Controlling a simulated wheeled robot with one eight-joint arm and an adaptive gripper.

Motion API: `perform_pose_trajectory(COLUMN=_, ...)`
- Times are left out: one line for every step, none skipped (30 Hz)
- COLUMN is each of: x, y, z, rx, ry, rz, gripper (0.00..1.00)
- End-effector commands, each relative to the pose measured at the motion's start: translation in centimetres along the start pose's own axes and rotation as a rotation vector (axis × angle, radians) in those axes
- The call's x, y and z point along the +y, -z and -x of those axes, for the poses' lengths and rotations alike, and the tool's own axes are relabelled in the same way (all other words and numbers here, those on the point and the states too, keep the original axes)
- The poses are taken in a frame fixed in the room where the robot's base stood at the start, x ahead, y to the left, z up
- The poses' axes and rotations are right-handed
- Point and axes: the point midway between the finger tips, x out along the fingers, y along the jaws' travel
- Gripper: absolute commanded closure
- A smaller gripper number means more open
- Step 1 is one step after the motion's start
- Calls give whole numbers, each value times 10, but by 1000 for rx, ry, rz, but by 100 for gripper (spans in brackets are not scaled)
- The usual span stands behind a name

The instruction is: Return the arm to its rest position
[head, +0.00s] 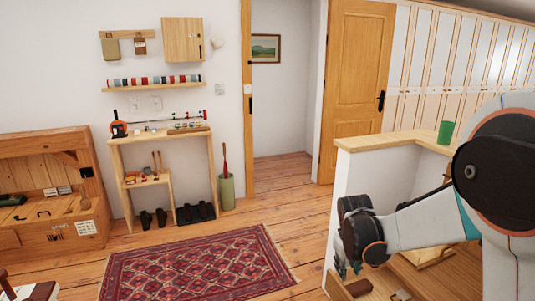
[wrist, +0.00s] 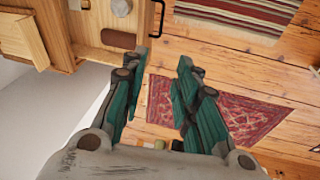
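My arm reaches in from the right side of the head view, with the forearm bent down to the left. The gripper holds nothing.
A green cup (head: 446,132) stands on the half-wall's top, near my arm. A red patterned rug (head: 195,265) lies on open floor. A narrow wooden table (head: 160,137) and a wooden bench (head: 45,190) stand along the wall. The doorway (head: 283,100) is clear.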

Motion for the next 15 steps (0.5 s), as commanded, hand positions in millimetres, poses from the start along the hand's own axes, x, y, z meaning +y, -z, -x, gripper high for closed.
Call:
perform_pose_trajectory(x=-1, y=-7, z=17, rx=14, ry=1, rz=-10, gripper=72)
perform_pose_trajectory(x=-2, y=-10, z=26, rx=24, ry=2, rz=-17, gripper=72)
perform_pose_trajectory(x=-3, y=-14, z=38, rx=37, ry=3, rz=-25, gripper=72)
perform_pose_trajectory(x=-4, y=-18, z=47, rx=46, ry=4, rz=-31, gripper=72)
perform_pose_trajectory(x=-5, y=-21, z=55, rx=56, ry=5, rz=-38, gripper=72)
perform_pose_trajectory(x=-7, y=-26, z=66, rx=69, ry=7, rz=-47, gripper=72)
perform_pose_trajectory(x=-8, y=-31, z=74, rx=78, ry=8, rz=-54, gripper=72)
perform_pose_trajectory(x=-9, y=-35, z=82, rx=88, ry=8, rz=-60, gripper=72)
perform_pose_trajectory(x=-10, y=-41, z=91, rx=101, ry=10, rz=-68, gripper=72)
perform_pose_trajectory(x=-12, y=-45, z=99, rx=110, ry=11, rz=-75, gripper=72)
perform_pose_trajectory(x=-13, y=-50, z=106, rx=120, ry=12, rz=-83, gripper=72)
perform_pose_trajectory(x=-15, y=-56, z=115, rx=133, ry=14, rz=-91, gripper=72)
perform_pose_trajectory(x=-17, y=-61, z=121, rx=142, ry=16, rz=-98, gripper=72)
perform_pose_trajectory(x=-19, y=-66, z=127, rx=152, ry=17, rz=-104, gripper=72)
perform_pose_trajectory(x=-21, y=-73, z=135, rx=165, ry=19, rz=-114, gripper=72)
